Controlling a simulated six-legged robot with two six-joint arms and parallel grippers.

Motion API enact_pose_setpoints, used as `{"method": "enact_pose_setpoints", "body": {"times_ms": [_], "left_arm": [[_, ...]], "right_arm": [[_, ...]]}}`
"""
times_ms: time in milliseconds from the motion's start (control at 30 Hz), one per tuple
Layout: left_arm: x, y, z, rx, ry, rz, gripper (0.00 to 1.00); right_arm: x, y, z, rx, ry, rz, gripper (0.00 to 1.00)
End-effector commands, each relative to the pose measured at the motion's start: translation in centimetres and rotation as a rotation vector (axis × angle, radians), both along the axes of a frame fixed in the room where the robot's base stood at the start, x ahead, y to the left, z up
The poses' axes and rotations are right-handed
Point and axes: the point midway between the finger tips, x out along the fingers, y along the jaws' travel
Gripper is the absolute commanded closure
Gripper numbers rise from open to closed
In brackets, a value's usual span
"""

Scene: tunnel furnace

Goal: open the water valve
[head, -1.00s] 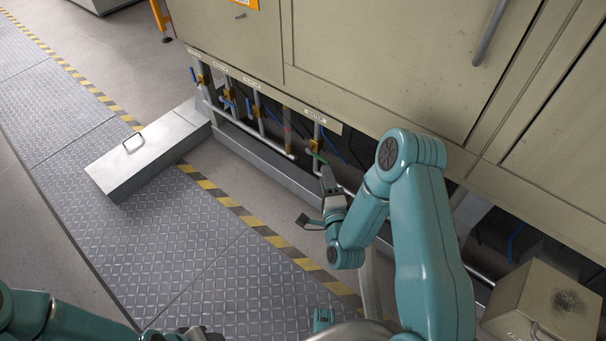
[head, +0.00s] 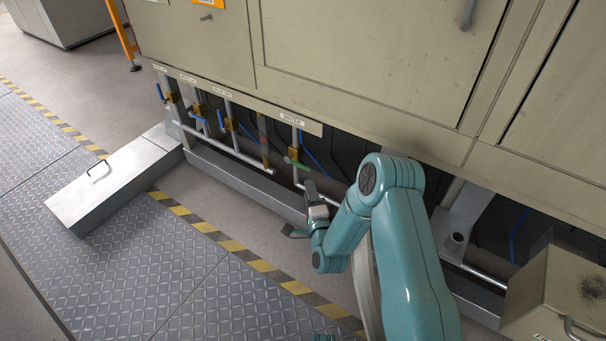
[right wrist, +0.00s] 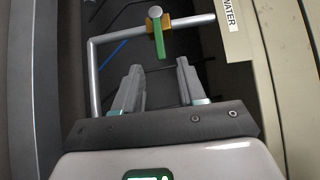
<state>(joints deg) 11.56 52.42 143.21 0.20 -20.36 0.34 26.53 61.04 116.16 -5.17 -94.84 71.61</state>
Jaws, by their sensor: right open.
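The water valve has a green lever handle (head: 298,164) on a brass body (head: 294,153), on a pipe below the "WATER" label (head: 292,118). In the right wrist view the green handle (right wrist: 162,48) points down the picture from the brass body (right wrist: 158,25). My right gripper (head: 303,211) is open and empty, just on the near side of the valve. In the right wrist view its fingertips (right wrist: 160,68) stand apart on either side of the handle's lower end. No contact shows, and the depth between them is hard to tell. My left gripper is out of view.
Several blue-handled valves (head: 198,109) sit on pipes to the left. The beige furnace cabinet (head: 360,60) overhangs the pipes. A low metal rail (head: 240,180) runs below them. A metal cover with a handle (head: 115,180) lies at left, and a beige box (head: 560,295) stands at right.

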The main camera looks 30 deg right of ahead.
Motion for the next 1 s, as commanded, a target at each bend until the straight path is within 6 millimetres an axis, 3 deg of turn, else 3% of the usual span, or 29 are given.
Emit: {"method": "enact_pose_setpoints", "body": {"times_ms": [200, 400, 833, 933, 967, 1000], "left_arm": [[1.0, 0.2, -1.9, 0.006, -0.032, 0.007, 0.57], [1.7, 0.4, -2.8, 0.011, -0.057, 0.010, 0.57], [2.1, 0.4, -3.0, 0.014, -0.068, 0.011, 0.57], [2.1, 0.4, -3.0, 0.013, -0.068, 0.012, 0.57], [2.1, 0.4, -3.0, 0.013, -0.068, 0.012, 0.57], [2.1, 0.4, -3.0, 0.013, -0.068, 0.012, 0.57]], "right_arm": [[4.9, -1.8, -0.3, -0.001, -0.005, 0.001, 0.60], [7.8, -3.0, -0.2, 0.000, -0.002, 0.001, 0.60], [8.9, -3.5, 0.0, 0.001, 0.001, 0.002, 0.60], [8.8, -3.5, 0.0, 0.001, 0.001, 0.002, 0.92], [8.8, -3.5, 0.0, 0.001, 0.001, 0.002, 1.00], [8.8, -3.5, 0.0, 0.001, 0.001, 0.002, 1.00]]}}
